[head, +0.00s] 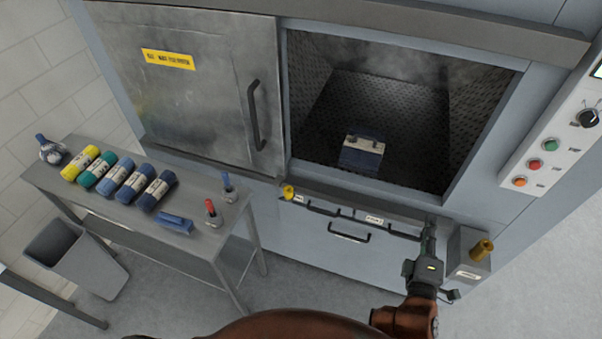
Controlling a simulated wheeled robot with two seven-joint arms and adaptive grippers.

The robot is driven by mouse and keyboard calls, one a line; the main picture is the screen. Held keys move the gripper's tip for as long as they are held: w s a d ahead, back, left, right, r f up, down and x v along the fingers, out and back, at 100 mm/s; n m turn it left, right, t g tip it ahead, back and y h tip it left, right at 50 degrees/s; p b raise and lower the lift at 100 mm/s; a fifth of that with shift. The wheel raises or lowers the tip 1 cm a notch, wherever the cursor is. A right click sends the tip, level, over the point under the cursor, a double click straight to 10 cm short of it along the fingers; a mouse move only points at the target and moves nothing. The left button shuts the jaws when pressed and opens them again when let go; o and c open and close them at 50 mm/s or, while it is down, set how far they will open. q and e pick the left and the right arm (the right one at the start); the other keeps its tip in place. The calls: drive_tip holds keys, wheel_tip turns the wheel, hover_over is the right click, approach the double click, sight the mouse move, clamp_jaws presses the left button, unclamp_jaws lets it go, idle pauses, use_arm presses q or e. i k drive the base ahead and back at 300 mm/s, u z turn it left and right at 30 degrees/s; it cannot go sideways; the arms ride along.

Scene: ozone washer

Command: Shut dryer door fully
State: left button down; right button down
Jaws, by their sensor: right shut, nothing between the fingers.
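The grey metal door (195,95) with a yellow label and a dark upright handle (256,115) is at the upper left of the head view. It stands to the left of the chamber opening (400,110), which is uncovered. Inside the dark chamber a small blue and pale box-like item (361,154) sits on the textured floor. My right gripper (431,228) is shut and empty, below the opening's lower right corner and well away from the door handle. I cannot tell whether it touches the front panel. My left gripper is not in view.
A lower drawer (350,237) is under the opening. A yellow-capped grey box (470,262) is right of my gripper. A control panel (550,140) is at right. A metal table (100,205) with coloured rolls and a grey bin (85,262) are at left.

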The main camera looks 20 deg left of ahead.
sight(208, 83)
drive_tip(key=k, duration=1.3)
drive_tip(key=u, duration=1.05)
drive_tip(key=i, duration=1.65)
